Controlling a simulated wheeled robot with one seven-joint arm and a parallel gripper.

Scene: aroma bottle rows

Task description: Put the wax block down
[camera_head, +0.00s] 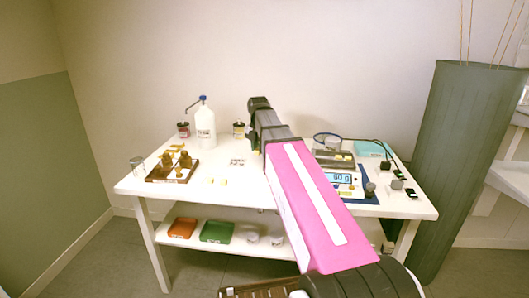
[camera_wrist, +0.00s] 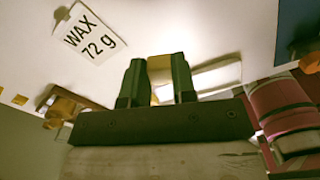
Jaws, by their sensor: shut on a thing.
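My gripper (camera_wrist: 158,68) is shut on a pale yellow wax block (camera_wrist: 161,92), which shows between the two dark fingers in the wrist view. A white card reading "WAX 72 g" (camera_wrist: 90,34) lies on the white table to the left of the fingers in that view. A small printed card also shows in the head view (camera_head: 237,162), left of my arm, its text too small to read. In the head view my arm reaches over the middle of the table and the held block cannot be made out clearly. Whether the block touches the table, I cannot tell.
A scale (camera_head: 341,178) showing about "60 g" stands right of my arm. A teal box (camera_head: 370,148) is back right.

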